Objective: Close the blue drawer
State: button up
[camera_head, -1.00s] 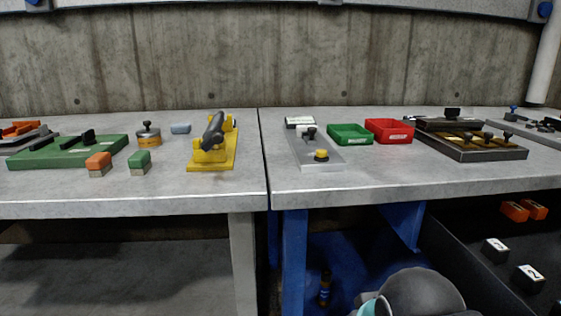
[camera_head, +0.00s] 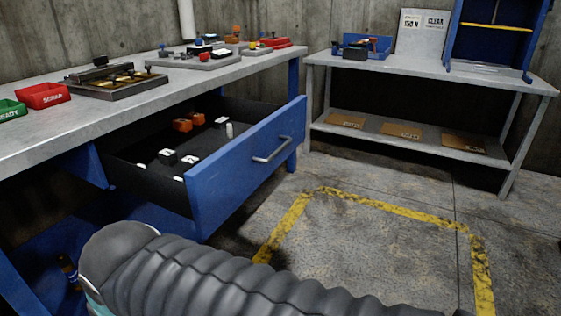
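The blue drawer (camera_head: 245,165) is pulled out from under the left workbench. Its blue front faces right and carries a metal bar handle (camera_head: 272,149). Inside the dark drawer lie orange blocks (camera_head: 182,125) and several black blocks with white tops (camera_head: 167,156). A small white cylinder (camera_head: 229,130) stands near the drawer front. My dark ribbed arm crosses the bottom of the view, in front of and below the drawer, apart from the handle in the picture. My gripper is not in view.
The workbench (camera_head: 35,132) holds red and green bins and fixtures. A second bench (camera_head: 455,75) with a lower shelf stands at the back right. Yellow floor tape (camera_head: 395,208) marks open concrete floor right of the drawer. A small bottle (camera_head: 68,270) is under the workbench.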

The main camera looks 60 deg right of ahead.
aim_at(208, 193)
jog(key=z, duration=2.8)
jog(key=k, duration=0.35)
jog(key=u, duration=0.85)
jog(key=i, duration=0.5)
jog(key=z, duration=1.3)
jog(key=k, duration=0.3)
jog(key=u, duration=0.9)
